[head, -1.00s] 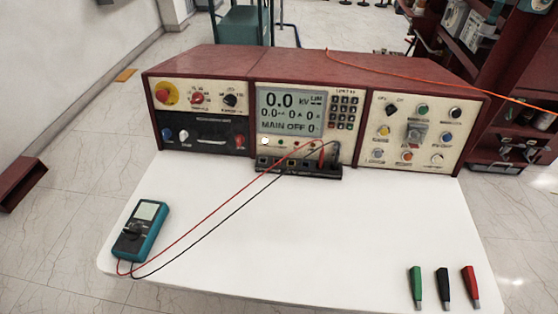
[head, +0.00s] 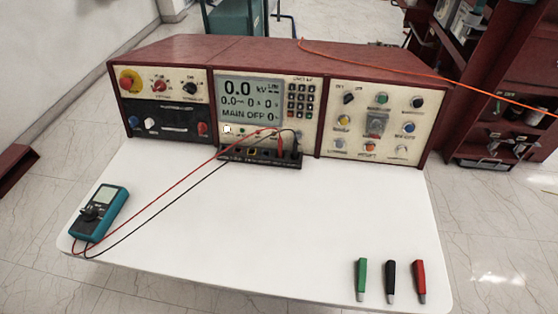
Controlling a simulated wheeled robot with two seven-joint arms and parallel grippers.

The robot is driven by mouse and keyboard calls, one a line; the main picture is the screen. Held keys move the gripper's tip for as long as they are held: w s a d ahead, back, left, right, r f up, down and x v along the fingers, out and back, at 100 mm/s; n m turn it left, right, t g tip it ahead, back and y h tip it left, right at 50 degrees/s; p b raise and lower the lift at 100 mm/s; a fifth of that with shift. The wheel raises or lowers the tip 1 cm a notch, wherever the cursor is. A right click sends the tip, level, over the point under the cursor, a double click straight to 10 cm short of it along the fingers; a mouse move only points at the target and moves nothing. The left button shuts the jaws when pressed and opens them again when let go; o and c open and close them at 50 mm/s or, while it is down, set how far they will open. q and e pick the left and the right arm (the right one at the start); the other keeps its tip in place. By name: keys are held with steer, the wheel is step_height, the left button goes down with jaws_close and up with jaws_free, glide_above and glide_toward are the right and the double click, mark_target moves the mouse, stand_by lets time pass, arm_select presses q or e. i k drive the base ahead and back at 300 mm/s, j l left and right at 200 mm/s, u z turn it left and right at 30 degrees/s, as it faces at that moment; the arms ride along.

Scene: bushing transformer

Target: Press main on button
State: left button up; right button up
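The test console (head: 270,95) stands at the back of a white table, with a dark red housing and pale front panels. Its middle screen (head: 251,97) shows 0.0 kV and "MAIN OFF". The right panel (head: 362,122) carries a green button (head: 382,98), a yellow button (head: 343,121), a blue button (head: 409,127), an orange-red button (head: 370,147), a white button (head: 402,149) and dark knobs. Their labels are too blurred to tell which is main on. A lit white button (head: 227,129) sits below the screen. Neither gripper is in view.
A teal multimeter (head: 100,212) lies at the table's left, with red and black leads running to a black terminal block (head: 260,155). Green (head: 361,279), black (head: 390,281) and red (head: 420,281) probes lie at the front right. The middle of the white table (head: 250,215) is clear.

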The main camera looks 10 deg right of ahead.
mark_target(381, 99)
steer(key=k+l+u, duration=0.1)
steer(key=l, duration=0.3)
steer(key=k+l+u, duration=0.1)
steer(key=l, duration=0.3)
steer(key=k+l+u, duration=0.1)
steer(key=l, duration=0.25)
steer(key=k+l+u, duration=0.1)
steer(key=l, duration=0.3)
